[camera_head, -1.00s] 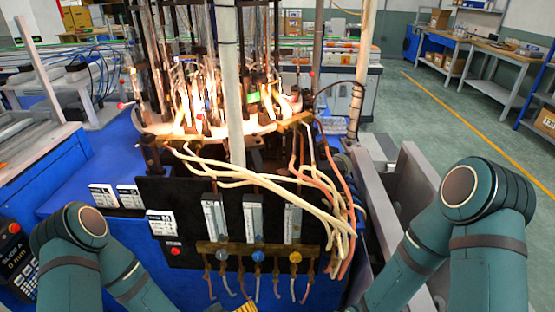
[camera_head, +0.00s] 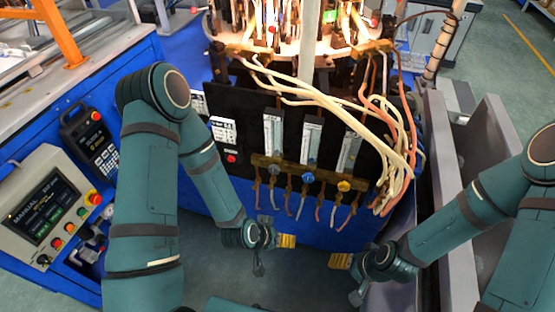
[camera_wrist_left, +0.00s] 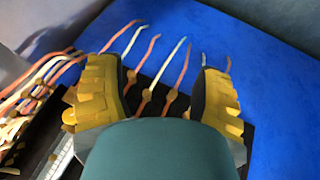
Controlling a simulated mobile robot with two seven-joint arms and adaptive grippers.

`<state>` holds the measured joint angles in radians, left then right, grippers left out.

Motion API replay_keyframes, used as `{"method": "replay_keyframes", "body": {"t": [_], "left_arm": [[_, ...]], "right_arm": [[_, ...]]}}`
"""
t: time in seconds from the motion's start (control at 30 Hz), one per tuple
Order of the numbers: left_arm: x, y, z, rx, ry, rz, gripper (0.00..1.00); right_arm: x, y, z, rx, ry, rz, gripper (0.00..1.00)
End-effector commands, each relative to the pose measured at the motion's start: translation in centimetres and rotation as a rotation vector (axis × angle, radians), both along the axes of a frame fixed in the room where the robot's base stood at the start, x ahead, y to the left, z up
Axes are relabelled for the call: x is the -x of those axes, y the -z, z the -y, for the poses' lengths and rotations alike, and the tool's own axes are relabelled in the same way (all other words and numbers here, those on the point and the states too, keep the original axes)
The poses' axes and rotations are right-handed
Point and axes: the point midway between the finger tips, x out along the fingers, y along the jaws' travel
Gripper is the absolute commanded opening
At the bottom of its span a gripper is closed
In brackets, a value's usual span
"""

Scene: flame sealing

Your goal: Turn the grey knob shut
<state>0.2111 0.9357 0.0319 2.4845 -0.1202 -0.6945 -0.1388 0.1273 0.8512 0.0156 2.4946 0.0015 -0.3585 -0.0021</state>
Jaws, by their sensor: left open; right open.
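The grey knob (camera_head: 274,170) is the leftmost of three knobs on a brass manifold (camera_head: 322,177) at the front of a black panel. A blue knob (camera_head: 308,177) and a yellow knob (camera_head: 344,185) sit to its right. My left gripper (camera_head: 287,241) is below the knobs and apart from them. In the left wrist view its yellow fingers (camera_wrist_left: 158,98) are spread with hoses and brass fittings showing beyond them. I cannot pick out the grey knob there. My right gripper (camera_head: 340,261) is open, low and right of the left one, touching nothing visible.
Flow meters (camera_head: 311,143) stand above the knobs, and thin hoses (camera_head: 320,214) hang below. Thick cream and orange hoses (camera_head: 398,150) loop at the right of the panel. A control box (camera_head: 45,205) is at the left. The floor space before the blue base is clear.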

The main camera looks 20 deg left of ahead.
Motion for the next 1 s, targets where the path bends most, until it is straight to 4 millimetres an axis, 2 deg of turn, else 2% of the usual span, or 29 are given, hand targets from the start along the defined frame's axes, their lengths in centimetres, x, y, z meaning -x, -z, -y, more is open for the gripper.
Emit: {"method": "replay_keyframes", "body": {"t": [0.13,0.3,0.5,0.73,1.0], "left_arm": [[-2.7,0.0,-0.7,-0.019,0.018,0.27,0.67],[-5.0,-1.7,-1.8,-0.057,-0.009,0.583,0.67],[-5.8,-4.6,-4.1,-0.129,-0.117,0.903,0.67],[-5.3,-6.8,-6.2,-0.193,-0.234,1.092,0.67],[-5.8,-7.2,-6.4,-0.205,-0.245,1.116,0.67]], "right_arm": [[0.0,0.1,0.0,0.0,0.0,0.0,0.67],[0.0,0.1,0.0,0.0,0.0,0.001,0.67],[-0.1,0.2,0.0,0.0,0.0,0.001,0.67],[-0.1,0.2,0.0,0.0,0.0,0.001,0.67],[0.0,0.0,0.0,0.0,0.0,0.001,0.67]]}}
